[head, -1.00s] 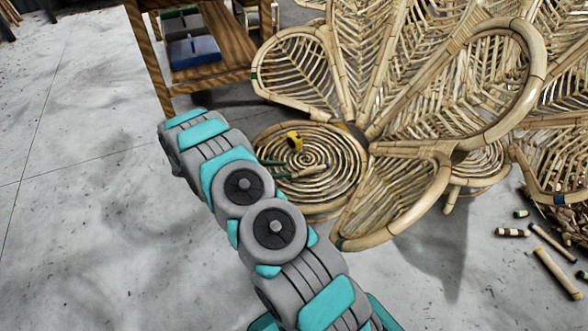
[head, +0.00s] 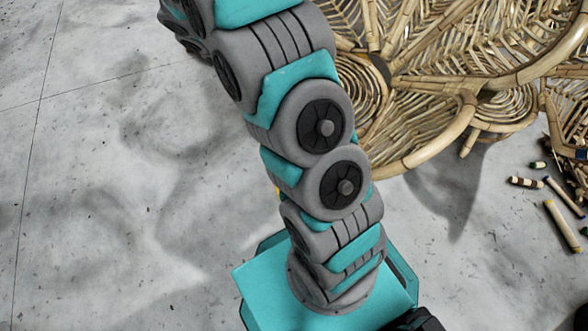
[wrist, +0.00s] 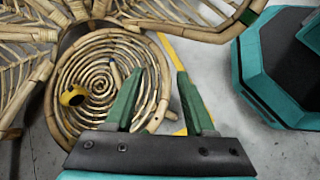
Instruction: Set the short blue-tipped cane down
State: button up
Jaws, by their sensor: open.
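My gripper (wrist: 160,100) shows in the wrist view with its two green fingers apart and nothing clearly held between them. It points toward the round spiral rattan seat (wrist: 62,118). A short cane piece with a dark bluish end (wrist: 115,73) appears on the seat, just left of the left finger. That finger hides part of it, so its full length and whether it touches the finger cannot be told. In the head view my gripper is out of frame, and my arm covers part of the seat (head: 362,88).
A yellow tape measure (wrist: 73,95) lies on the seat's left part. Woven rattan petals (head: 430,120) surround the seat. Several cut canes (head: 562,232) lie on the floor at right in the head view. The grey floor at left (head: 100,200) is clear.

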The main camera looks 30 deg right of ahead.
jog(key=s+a+r+m+t+y, duration=0.1)
jog(key=s+a+r+m+y, duration=0.1)
jog(key=s, duration=0.6)
jog(key=s+a+r+m+t+y, duration=0.1)
jog(key=s+a+r+m+y, duration=0.2)
jog(key=s+a+r, duration=0.3)
jog(key=s+a+r+m+t+y, duration=0.1)
jog(key=s+a+r+m+y, duration=0.2)
jog(key=s+a, duration=0.5)
jog(key=s+r, duration=0.1)
jog(key=s, duration=0.3)
jog(key=shift+s+a+m, duration=0.15)
jog(key=shift+a+m, duration=0.1)
jog(key=shift+m, duration=0.05)
notch_tip(320, 180, up, 7)
jog(key=p, duration=0.7)
